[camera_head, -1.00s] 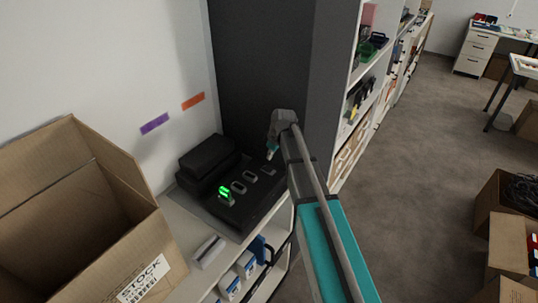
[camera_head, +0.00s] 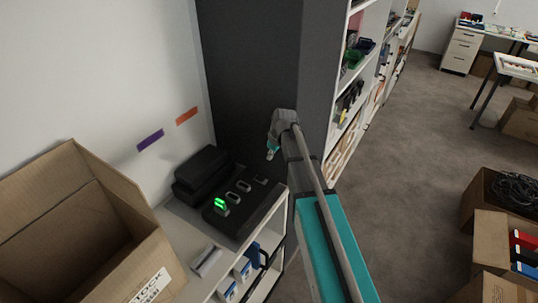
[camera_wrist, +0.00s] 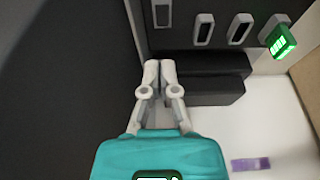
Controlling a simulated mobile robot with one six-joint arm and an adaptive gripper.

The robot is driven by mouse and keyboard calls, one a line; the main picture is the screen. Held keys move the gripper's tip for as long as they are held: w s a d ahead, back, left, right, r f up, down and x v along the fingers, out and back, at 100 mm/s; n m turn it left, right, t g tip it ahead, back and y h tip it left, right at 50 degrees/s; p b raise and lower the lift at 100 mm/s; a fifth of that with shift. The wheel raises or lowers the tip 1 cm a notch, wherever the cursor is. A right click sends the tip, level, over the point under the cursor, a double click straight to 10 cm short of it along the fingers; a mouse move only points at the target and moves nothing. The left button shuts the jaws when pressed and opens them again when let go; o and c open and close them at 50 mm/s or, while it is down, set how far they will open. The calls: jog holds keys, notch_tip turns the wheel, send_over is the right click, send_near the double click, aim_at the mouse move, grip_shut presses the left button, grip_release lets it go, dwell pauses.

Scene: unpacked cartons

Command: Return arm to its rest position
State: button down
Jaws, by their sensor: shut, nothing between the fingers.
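My arm reaches forward from the lower right in the head view, bent at its far end. My gripper (camera_wrist: 160,68) shows in the wrist view with its fingertips together and nothing between them; in the head view its tip (camera_head: 271,153) is small, near the dark wall panel. Below and beside it is a black device (camera_head: 244,205) with several slots on a white shelf. A green-lit piece (camera_head: 221,206) stands in its near-left slot, and also shows in the wrist view (camera_wrist: 281,41). The gripper appears apart from the device.
An open carton (camera_head: 83,232) stands at the left on the white shelf unit (camera_head: 196,238). A tall dark panel (camera_head: 250,70) rises behind the gripper. Shelves (camera_head: 350,90) line the right of it. Open floor (camera_head: 425,150) lies at the right, with cartons (camera_head: 490,240) at its edge.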

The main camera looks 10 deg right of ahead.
jog(key=shift+d+r, duration=0.1)
jog(key=shift+r, duration=0.05)
dwell(0.5)
jog(key=s+f+m+g+h+b, duration=0.1)
jog(key=s+f+m+b, duration=0.2)
jog(key=s, duration=0.8)
jog(key=s+f+m+g+h+b, duration=0.1)
jog(key=s+f+m+b, duration=0.2)
jog(key=s, duration=0.9)
jog(key=shift+f+m+b, duration=0.35)
jog(key=shift+f+m, duration=0.4)
jog(key=shift+m, duration=0.95)
